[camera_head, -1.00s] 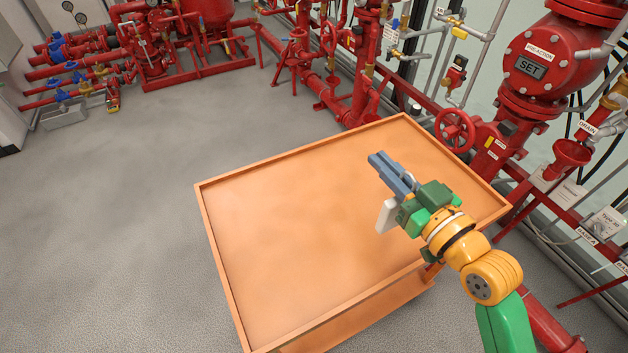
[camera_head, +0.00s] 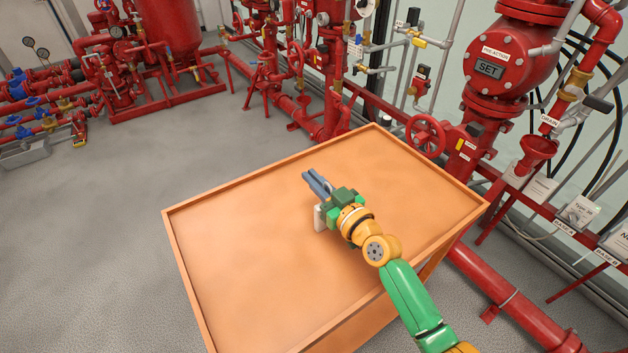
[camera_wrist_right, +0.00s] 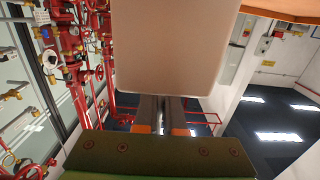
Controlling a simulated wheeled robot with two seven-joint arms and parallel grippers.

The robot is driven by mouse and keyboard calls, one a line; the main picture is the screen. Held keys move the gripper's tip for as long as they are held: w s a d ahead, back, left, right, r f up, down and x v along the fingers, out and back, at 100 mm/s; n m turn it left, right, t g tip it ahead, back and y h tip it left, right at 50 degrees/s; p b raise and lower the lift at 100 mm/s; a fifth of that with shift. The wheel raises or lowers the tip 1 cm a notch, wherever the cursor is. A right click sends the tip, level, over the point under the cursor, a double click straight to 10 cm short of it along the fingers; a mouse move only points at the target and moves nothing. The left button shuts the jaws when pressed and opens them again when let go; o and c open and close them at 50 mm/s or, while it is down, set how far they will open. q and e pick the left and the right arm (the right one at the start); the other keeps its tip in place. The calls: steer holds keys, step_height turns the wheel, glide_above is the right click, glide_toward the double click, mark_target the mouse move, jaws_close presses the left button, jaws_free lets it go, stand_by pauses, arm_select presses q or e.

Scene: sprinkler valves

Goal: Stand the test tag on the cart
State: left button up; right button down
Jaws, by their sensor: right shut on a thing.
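The orange cart (camera_head: 230,290) has a flat top with a low raised rim. My right gripper (camera_head: 313,177) is above the middle of the cart top, its fingers pointing to the upper left. It is shut on a small pale test tag (camera_head: 319,218), which hangs below the fingers. In the right wrist view the tag (camera_wrist_right: 173,45) is a large blank beige panel that hides the fingertips. I cannot tell whether its lower edge touches the cart top. My left gripper is out of view.
The cart top is otherwise bare, with free room all around the gripper. Red pipework with a handwheel (camera_head: 426,133) and a valve marked SET (camera_head: 488,68) stand behind and right of the cart. Grey floor (camera_head: 90,220) is open on the left.

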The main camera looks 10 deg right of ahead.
steer(key=shift+f, duration=0.15)
steer(key=c, duration=1)
jaws_free()
steer(key=shift+r+v, duration=0.1)
steer(key=shift+v, duration=2.95)
steer(key=shift+r+v, duration=0.15)
steer(key=shift+v, duration=2.85)
